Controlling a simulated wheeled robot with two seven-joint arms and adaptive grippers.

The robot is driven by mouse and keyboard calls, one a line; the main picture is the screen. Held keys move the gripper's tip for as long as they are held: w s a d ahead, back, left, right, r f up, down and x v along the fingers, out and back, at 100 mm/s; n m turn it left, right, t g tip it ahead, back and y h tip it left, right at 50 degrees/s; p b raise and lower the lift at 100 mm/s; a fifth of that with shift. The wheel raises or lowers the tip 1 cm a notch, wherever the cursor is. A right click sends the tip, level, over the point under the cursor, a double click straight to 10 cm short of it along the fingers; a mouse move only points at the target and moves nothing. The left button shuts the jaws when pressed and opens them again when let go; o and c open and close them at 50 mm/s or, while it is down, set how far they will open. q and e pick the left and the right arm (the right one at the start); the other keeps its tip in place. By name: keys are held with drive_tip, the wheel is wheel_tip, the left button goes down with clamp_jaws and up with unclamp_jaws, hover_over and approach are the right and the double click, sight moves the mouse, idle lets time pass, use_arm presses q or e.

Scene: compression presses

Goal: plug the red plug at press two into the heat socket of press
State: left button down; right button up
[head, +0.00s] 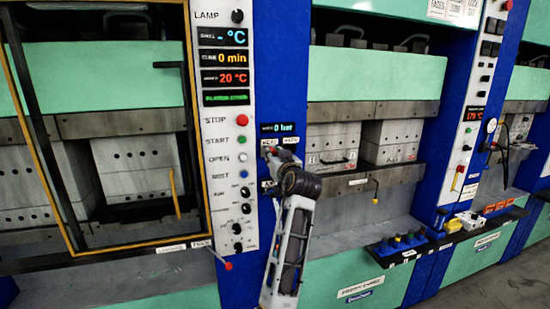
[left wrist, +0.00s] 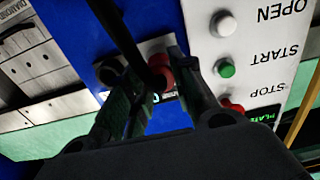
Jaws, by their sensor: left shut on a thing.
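My left gripper (head: 273,158) is at the blue column between two presses, in front of a small pale socket plate (head: 288,140) under the "0 bar" display. In the left wrist view its two fingers (left wrist: 158,80) are shut on the red plug (left wrist: 162,72), with a black cable running up from it. The plug's front faces the plate and looks very close to it or touching; I cannot tell how deep it sits. A dark round socket (left wrist: 110,70) shows beside it. In the head view the gripper and wrist hide most of the plug. My right gripper is not in view.
The white control panel (head: 226,130) with buttons and displays stands just left of the gripper. A yellow-framed press door (head: 100,248) is further left. Another press with a green front (head: 375,75) is to the right.

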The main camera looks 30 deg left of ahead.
sight(274, 151)
use_arm(q)
drive_tip(key=shift+w+a+r, duration=0.1)
drive_tip(key=shift+w+a, duration=0.2)
drive_tip(key=shift+a, duration=0.1)
idle(0.4)
drive_tip(key=c, duration=1.1)
unclamp_jaws()
drive_tip(key=shift+w+a, duration=0.1)
drive_tip(key=shift+r, duration=4.9)
